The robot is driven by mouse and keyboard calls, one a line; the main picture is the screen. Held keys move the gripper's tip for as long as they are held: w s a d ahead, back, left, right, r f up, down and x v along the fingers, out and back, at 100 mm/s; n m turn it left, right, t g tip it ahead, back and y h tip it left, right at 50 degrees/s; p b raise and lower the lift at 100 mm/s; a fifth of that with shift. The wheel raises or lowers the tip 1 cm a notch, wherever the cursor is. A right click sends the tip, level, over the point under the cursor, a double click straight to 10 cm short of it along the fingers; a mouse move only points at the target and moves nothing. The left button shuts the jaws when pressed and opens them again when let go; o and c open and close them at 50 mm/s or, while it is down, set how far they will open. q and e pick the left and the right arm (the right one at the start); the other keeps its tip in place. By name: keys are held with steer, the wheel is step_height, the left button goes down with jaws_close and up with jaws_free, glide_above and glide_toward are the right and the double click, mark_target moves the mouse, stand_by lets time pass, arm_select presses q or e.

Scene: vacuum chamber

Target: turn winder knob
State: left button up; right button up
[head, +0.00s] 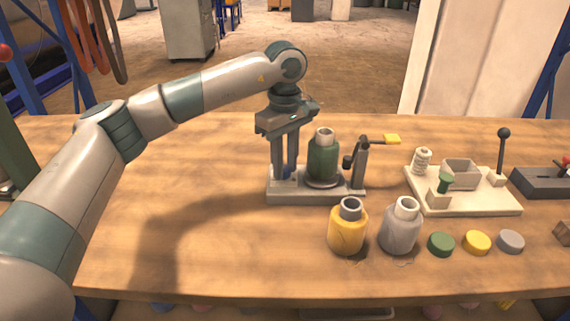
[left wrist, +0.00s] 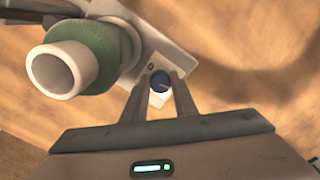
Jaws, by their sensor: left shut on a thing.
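The winder (head: 312,198) is a grey base plate on the table, with a green bobbin (head: 323,160) with a pale core standing on it. At the plate's left end is the small dark blue winder knob (left wrist: 160,82); in the head view it is mostly hidden between the fingers. My left gripper (head: 286,172) points straight down over that end, its fingers closed on the knob. The left wrist view shows the knob between the two fingertips, beside a small ring mark on the plate. My right gripper is in neither view.
A post with a yellow-tipped lever (head: 391,139) rises at the winder's right end. A yellow bottle (head: 347,232) and a grey bottle (head: 400,230) stand in front, with several coloured caps to their right. A cream board (head: 475,203) stands further right. The table's left is clear.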

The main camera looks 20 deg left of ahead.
mark_target(285, 168)
arm_select(q)
steer(key=shift+r, duration=0.15)
steer(key=o, duration=1)
steer(key=shift+o, duration=0.2)
step_height(285, 168, up, 17)
steer(key=shift+r, duration=0.15)
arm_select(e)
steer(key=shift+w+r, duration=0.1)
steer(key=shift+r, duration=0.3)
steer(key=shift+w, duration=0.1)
